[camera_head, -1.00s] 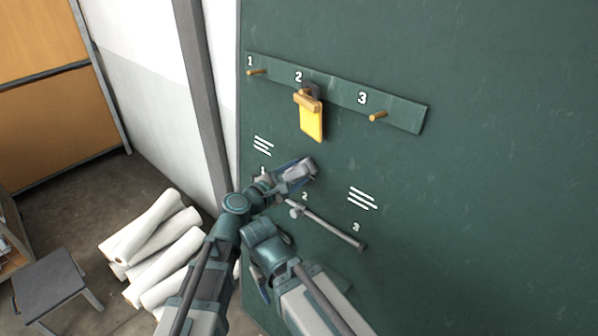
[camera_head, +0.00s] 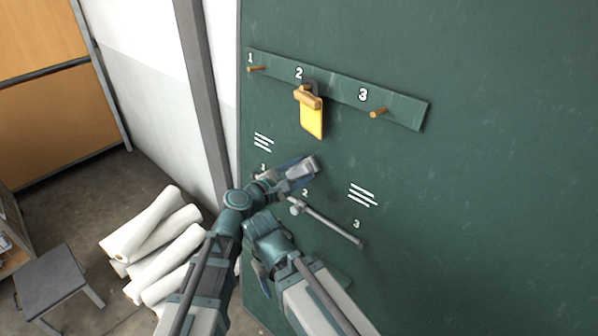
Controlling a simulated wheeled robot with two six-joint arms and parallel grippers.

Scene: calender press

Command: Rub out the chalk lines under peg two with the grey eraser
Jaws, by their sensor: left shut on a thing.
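My left gripper (camera_head: 292,175) is shut on the grey eraser (camera_head: 308,165) at the green board, just above the small number 2 (camera_head: 305,192). The eraser and gripper cover the place under peg two, so I cannot tell whether chalk lines show there. Peg two is largely hidden behind a yellow piece with a wooden bar (camera_head: 312,116) that hangs under the upper number 2. White chalk lines show above the small number 1 (camera_head: 264,142) and above the small number 3 (camera_head: 362,195). My right arm is at bottom centre; its gripper is too hidden to judge.
The peg rail (camera_head: 345,93) crosses the board, with bare peg one (camera_head: 257,69) and bare peg three (camera_head: 379,113). A thin grey bar (camera_head: 332,224) slants below the left gripper. The board's right side is clear.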

